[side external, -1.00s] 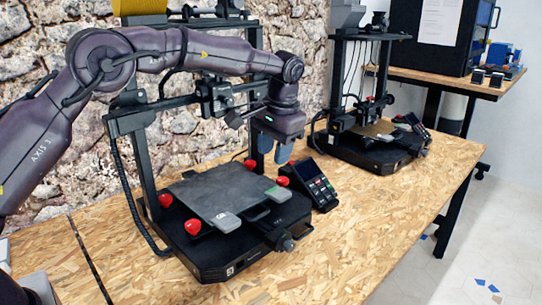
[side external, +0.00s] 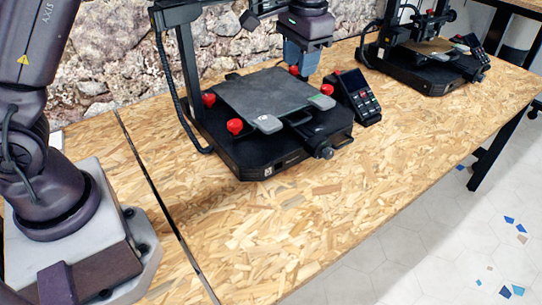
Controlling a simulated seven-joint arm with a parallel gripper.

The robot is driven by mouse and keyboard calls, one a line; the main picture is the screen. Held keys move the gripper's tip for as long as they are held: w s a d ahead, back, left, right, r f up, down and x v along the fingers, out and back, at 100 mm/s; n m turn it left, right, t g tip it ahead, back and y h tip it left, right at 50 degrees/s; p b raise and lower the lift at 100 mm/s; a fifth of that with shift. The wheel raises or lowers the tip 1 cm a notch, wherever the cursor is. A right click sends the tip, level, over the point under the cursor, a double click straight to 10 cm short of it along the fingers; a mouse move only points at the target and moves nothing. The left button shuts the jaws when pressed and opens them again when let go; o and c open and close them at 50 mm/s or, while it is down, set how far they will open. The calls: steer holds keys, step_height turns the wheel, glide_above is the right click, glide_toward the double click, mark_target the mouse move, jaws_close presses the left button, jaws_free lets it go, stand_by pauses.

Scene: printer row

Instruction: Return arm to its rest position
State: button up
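My gripper (side external: 303,58), with blue-grey fingers under a dark purple wrist, hangs pointing down above the back right part of the nearer printer (side external: 270,145). Its fingers overlap from this side, so the gap between them does not show clearly. Nothing is seen hanging from it. Below and left of it is the printer's dark grey bed plate (side external: 262,92), which lies flat and bare.
Red knobs (side external: 235,126) stand around the bed plate. The printer's frame upright (side external: 188,65) rises left of my gripper. A control panel (side external: 357,97) sits right of the printer, and a second printer (side external: 425,60) stands farther right. The wooden table (side external: 290,215) is clear in front.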

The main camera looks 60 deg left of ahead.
steer(key=s+a+r+t, duration=0.1)
steer(key=s+r+t, duration=0.1)
steer(key=s, duration=1.1)
steer(key=s+r+t+h, duration=0.1)
steer(key=s+r+t, duration=0.2)
steer(key=s, duration=1)
steer(key=shift+s+a+r, duration=0.15)
steer(key=shift+a+r, duration=0.2)
steer(key=shift+r, duration=0.8)
